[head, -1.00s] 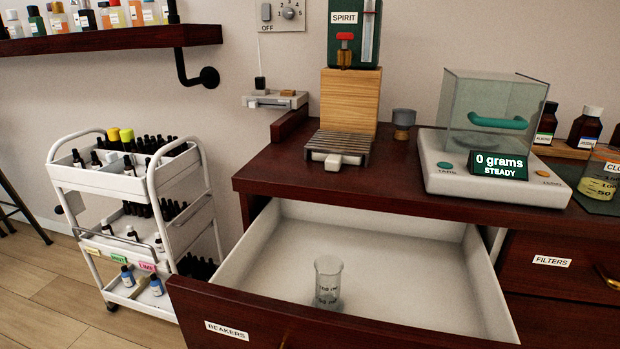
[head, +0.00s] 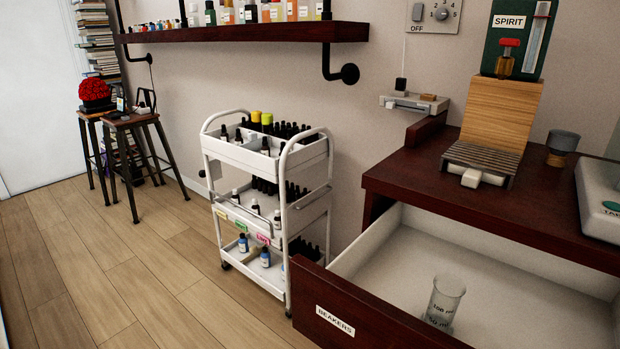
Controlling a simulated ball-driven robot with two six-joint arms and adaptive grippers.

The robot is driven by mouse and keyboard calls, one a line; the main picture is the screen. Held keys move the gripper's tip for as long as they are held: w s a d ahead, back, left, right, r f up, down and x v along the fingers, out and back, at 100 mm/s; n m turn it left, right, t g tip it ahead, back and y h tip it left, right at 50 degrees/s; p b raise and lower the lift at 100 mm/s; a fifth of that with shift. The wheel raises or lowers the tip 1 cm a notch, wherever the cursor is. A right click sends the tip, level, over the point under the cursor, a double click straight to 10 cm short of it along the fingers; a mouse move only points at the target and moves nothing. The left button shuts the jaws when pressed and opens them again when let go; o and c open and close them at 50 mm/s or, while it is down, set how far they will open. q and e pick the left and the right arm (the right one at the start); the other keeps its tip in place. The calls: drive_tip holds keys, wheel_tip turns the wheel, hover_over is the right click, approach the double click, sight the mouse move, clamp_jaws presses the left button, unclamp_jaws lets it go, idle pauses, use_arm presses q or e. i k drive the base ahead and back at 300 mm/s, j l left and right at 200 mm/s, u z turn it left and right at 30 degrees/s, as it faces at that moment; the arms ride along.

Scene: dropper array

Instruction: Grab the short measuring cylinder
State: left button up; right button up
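A short clear glass measuring vessel (head: 444,302) with dark volume marks stands upright in the open drawer (head: 400,262) labelled BEAKERS, at the lower right of the head view. It is the only vessel I can see in the drawer, though the drawer's right part is cut off by the frame. Neither of my grippers shows in the head view.
A white cart (head: 266,160) with several small bottles stands left of the drawer. The dark desk (head: 430,180) carries a wooden stand (head: 500,112) under the SPIRIT dispenser, and part of a scale (head: 598,200). Stools (head: 130,122) stand far left. The wooden floor between is clear.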

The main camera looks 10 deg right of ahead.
sight(448, 292)
drive_tip(key=z, duration=1.15)
drive_tip(key=i+j+z, duration=0.2)
drive_tip(key=j, duration=0.2)
drive_tip(key=j+z, duration=0.2)
drive_tip(key=j, duration=0.15)
drive_tip(key=j+z, duration=0.15)
drive_tip(key=j, duration=0.25)
drive_tip(key=i, duration=0.05)
